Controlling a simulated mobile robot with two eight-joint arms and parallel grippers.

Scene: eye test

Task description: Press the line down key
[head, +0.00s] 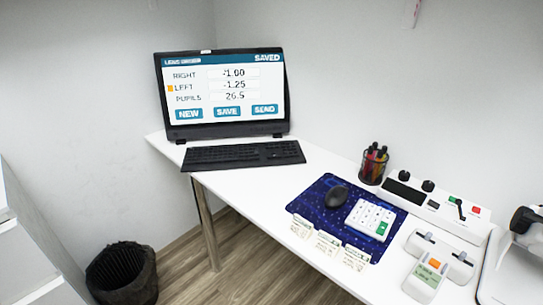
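A white keypad (368,214) with small pale keys and one green key lies on a dark blue mat (305,205). Its key labels are too small to read, so I cannot tell which key is line down. The monitor (225,92) shows a lens order page with rows RIGHT -1.00, LEFT -1.25 and PUPILS 26.5. An orange marker stands beside the LEFT row, and SAVED shows at the top right of the screen.
A black keyboard (243,155) lies before the monitor. A black mouse (337,196) is left of the keypad, a pen cup (373,167) behind it. A white control box (440,208), a handheld device (427,277) and label cards (327,243) are nearby. A bin (122,275) stands on the floor.

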